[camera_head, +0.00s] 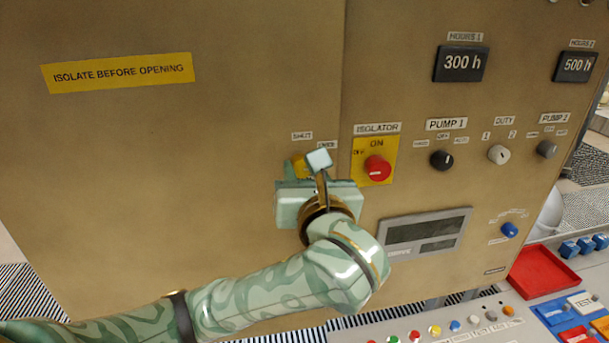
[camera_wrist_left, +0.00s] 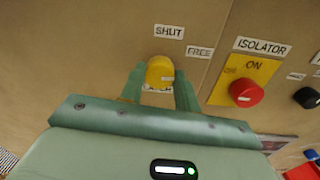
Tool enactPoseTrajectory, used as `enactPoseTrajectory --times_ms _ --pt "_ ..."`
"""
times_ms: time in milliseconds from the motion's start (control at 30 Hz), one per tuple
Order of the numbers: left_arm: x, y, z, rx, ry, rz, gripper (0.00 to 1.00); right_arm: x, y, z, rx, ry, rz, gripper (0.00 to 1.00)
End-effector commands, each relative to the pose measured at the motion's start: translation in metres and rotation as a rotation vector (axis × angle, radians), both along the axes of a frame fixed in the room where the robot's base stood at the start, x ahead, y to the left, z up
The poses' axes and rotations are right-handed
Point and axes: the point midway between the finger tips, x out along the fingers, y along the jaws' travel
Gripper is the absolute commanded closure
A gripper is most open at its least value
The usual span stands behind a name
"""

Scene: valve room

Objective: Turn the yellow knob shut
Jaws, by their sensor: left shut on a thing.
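The yellow knob (camera_wrist_left: 160,71) is on the tan cabinet front, below a "SHUT" label (camera_wrist_left: 169,32) and left of a "FREE" label (camera_wrist_left: 200,52). My left gripper (camera_wrist_left: 159,84) is shut on the knob, one green finger on each side of it. A small pale mark shows on the knob's lower right face. In the head view, the knob (camera_head: 300,166) is mostly hidden behind my left gripper (camera_head: 300,172). A label under the knob is partly covered. My right gripper is not in view.
The red isolator switch (camera_head: 377,168) on its yellow plate is close to the right of my left gripper. A black pump knob (camera_head: 441,160) and a grey panel (camera_head: 426,231) are farther right. A desk with buttons and a red tray (camera_head: 543,277) stands at lower right.

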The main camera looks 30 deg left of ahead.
Motion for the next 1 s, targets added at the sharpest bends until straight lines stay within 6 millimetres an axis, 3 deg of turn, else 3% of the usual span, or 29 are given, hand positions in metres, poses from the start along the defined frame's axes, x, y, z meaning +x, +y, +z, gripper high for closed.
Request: enactPoseTrajectory --times_ms 1000 --pt "0.0 0.0 -0.007 -0.697 -0.52 -0.001 0.91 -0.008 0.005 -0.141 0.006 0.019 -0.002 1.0"
